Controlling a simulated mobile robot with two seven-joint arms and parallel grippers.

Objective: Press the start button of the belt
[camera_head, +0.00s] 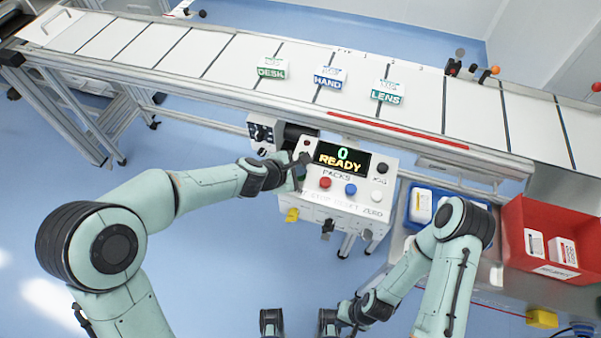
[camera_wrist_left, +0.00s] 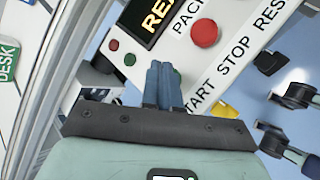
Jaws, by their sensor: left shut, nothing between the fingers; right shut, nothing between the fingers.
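The control box (camera_head: 335,195) stands beside the belt (camera_head: 225,55). Its display (camera_head: 341,159) reads 0 READY. My left gripper (camera_head: 302,160) is shut and empty at the left end of its button row. In the left wrist view, its closed fingers (camera_wrist_left: 164,84) lie over the panel just above the START label (camera_wrist_left: 196,105). The green start button (camera_wrist_left: 178,75) is mostly hidden behind them; only a sliver shows, and I cannot tell whether they touch it. The red stop button (camera_wrist_left: 205,33) is to its right. My right gripper (camera_head: 330,320) is shut, low and away from the panel.
A blue button (camera_head: 351,189) and a white button (camera_head: 377,196) continue the row. Packs marked DESK (camera_head: 271,69), HAND (camera_head: 329,79) and LENS (camera_head: 386,92) are on the belt. A red bin (camera_head: 551,210) and a blue tray (camera_head: 432,192) stand at right.

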